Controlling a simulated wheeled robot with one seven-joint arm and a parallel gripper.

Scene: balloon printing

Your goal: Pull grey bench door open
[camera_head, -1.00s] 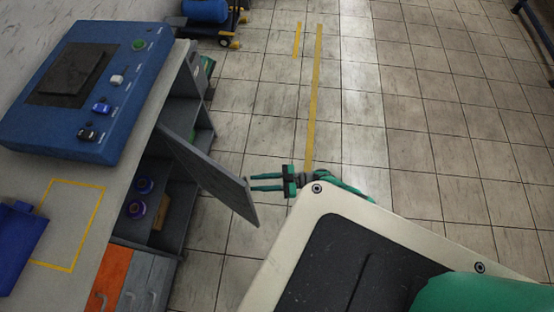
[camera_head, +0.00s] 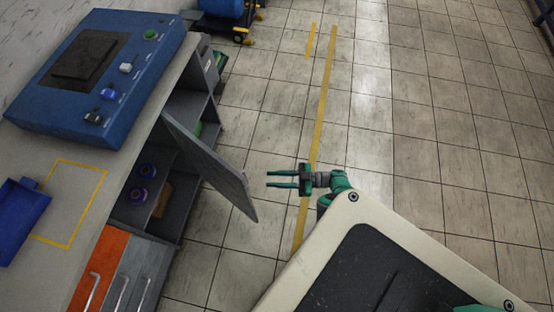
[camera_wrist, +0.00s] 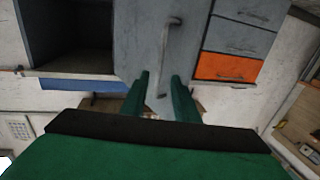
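The grey bench door (camera_head: 210,166) stands swung out from the bench in the head view, with the shelves behind it exposed. In the wrist view the grey door (camera_wrist: 140,40) shows its metal handle (camera_wrist: 165,58), between and beyond the fingers. My gripper (camera_head: 268,179) is to the right of the door, its two green fingers apart and pointing at it. A gap of floor shows between fingertips and door. The fingers (camera_wrist: 160,82) hold nothing that I can see.
An orange drawer (camera_head: 99,268) and grey fronts with handles are nearer. A blue control panel (camera_head: 65,130) and a blue tray (camera_head: 20,220) are on the bench top. Tiled floor to the right is clear.

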